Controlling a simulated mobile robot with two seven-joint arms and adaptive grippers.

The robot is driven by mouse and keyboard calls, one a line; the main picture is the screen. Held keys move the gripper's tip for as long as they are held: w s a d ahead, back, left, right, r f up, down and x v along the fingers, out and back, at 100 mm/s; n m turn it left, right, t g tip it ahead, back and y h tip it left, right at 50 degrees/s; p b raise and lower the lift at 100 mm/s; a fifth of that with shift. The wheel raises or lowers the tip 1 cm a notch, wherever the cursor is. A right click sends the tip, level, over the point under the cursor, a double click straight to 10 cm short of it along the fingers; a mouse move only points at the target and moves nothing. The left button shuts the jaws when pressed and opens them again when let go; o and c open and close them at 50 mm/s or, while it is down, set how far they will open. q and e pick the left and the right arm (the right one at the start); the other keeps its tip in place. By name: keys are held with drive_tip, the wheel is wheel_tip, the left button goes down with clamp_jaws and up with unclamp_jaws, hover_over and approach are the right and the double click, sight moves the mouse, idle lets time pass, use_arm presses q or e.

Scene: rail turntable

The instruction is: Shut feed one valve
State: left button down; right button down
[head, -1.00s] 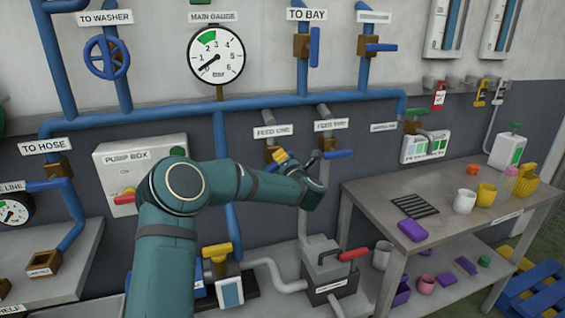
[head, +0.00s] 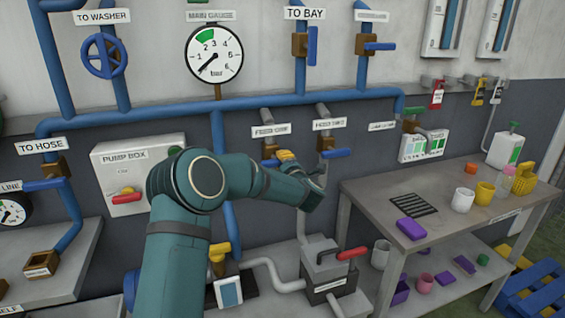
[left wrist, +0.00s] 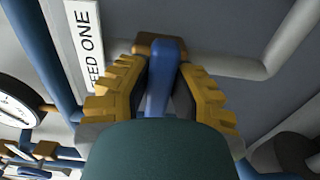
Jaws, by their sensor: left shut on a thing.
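The feed one valve is under the FEED ONE label (head: 270,131), with a brown body (head: 270,151) on a grey pipe stub. A bit of its blue handle (head: 269,163) shows left of my left gripper (head: 287,157); the rest is hidden by the gripper. In the left wrist view the yellow ridged fingers of my left gripper (left wrist: 160,88) stand on both sides of the blue handle (left wrist: 164,70), shut on it. The brown body (left wrist: 150,42) is just beyond the fingertips. My right gripper is not in view.
The feed two valve (head: 326,143), with a blue crosswise handle (head: 338,153), is close to the right of my gripper. A pump box (head: 135,165) with a red lever is at the left. A workbench (head: 365,205) with cups stands at the right.

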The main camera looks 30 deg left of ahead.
use_arm(q)
drive_tip(key=shift+r, duration=0.15)
drive_tip(key=c, duration=0.8)
unclamp_jaws()
drive_tip(key=v, duration=1.2)
drive_tip(key=shift+a, duration=0.1)
